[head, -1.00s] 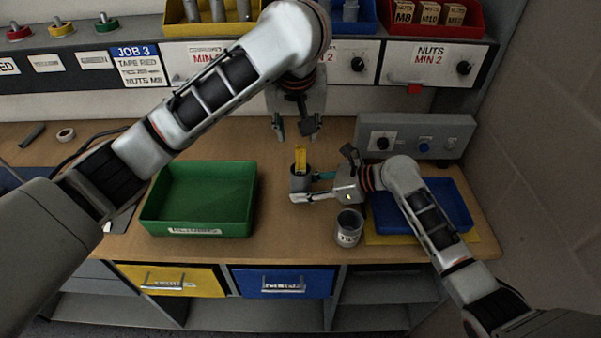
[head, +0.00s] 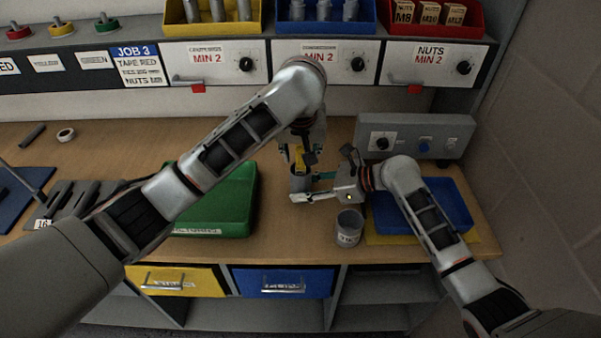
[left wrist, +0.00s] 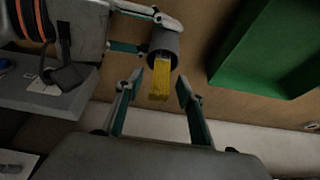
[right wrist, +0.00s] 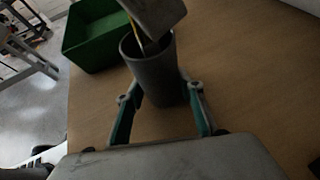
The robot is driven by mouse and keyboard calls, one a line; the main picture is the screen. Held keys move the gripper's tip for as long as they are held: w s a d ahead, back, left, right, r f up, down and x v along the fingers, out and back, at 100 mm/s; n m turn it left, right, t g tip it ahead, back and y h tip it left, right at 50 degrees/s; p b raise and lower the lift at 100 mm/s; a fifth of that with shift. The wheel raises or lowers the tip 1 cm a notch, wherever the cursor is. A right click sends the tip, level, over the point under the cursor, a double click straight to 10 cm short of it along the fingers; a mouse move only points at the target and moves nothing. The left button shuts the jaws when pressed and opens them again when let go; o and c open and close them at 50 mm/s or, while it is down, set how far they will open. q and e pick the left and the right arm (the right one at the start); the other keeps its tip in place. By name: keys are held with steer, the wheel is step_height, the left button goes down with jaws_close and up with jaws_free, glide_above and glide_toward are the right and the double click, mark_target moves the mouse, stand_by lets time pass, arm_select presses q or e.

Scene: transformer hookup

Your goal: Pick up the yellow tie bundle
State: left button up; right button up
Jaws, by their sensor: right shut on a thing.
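The yellow tie bundle (head: 300,158) stands upright in a dark grey cup (head: 301,183) on the bench. In the left wrist view the bundle (left wrist: 159,85) sticks out of the cup (left wrist: 164,44) between my left fingers. My left gripper (left wrist: 160,85) is open, its fingers apart on either side of the bundle. In the head view my left gripper (head: 301,160) is right above the cup and partly hides the bundle. My right gripper (head: 314,190) is shut around the cup, which also shows in the right wrist view (right wrist: 155,78) between its fingers.
A green tray (head: 235,200) lies left of the cup, partly behind my left arm. A labelled grey cup (head: 349,228) stands at front right, near a blue tray (head: 455,205). A grey control box (head: 415,135) and the drawer shelf (head: 330,62) are behind.

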arm_select(q)
jaws_close()
step_height(320, 180, up, 18)
stand_by(0.7)
arm_select(e)
steer(key=o, duration=0.9)
